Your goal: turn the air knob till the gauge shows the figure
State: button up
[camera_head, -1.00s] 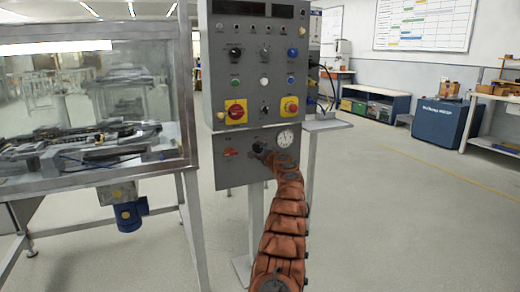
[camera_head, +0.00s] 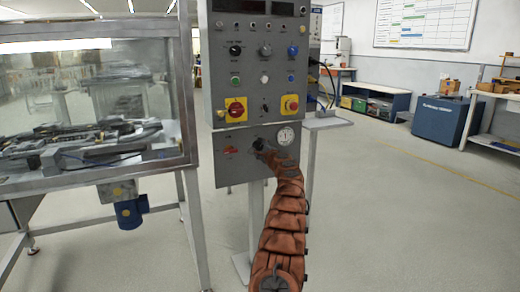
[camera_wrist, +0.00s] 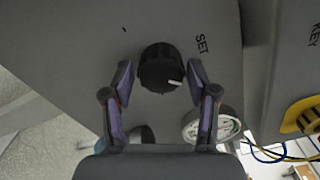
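The black air knob (camera_wrist: 161,68) with a white pointer line sits on the grey lower panel (camera_head: 232,172), beside the printed word SET. In the wrist view my gripper (camera_wrist: 160,68) has one finger on each side of the knob, with narrow gaps visible, so it looks open around it. In the head view my gripper (camera_head: 261,146) is at the panel and mostly hides the knob. The round white gauge (camera_head: 285,136) is just right of it; its reading is too small to tell. In the wrist view a finger partly covers the gauge (camera_wrist: 213,124).
A red handle (camera_head: 230,150) is on the panel left of the knob. Above is a control box (camera_head: 218,75) with buttons and switches. A glass-sided machine (camera_head: 90,160) stands close on the left. The floor (camera_head: 390,220) to the right is clear.

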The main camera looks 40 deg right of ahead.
jog(key=shift+o, duration=0.6)
jog(key=shift+a+r, duration=0.1)
jog(key=shift+s+a+r, duration=0.15)
jog(key=shift+s+r, duration=0.05)
jog(key=shift+s, duration=0.55)
jog(key=shift+s+a+f, duration=0.25)
jog(key=shift+s+a, duration=0.05)
jog(key=shift+s, duration=0.3)
jog(key=shift+s+a+r, duration=0.15)
jog(key=shift+s, duration=0.35)
jog(key=shift+s+a+r, duration=0.1)
jog(key=shift+s, duration=0.35)
send_near(260, 147)
jog(key=shift+s, duration=0.5)
jog(key=shift+s+a+f, duration=0.15)
jog(key=shift+s+a, duration=0.2)
jog(key=shift+s, duration=0.05)
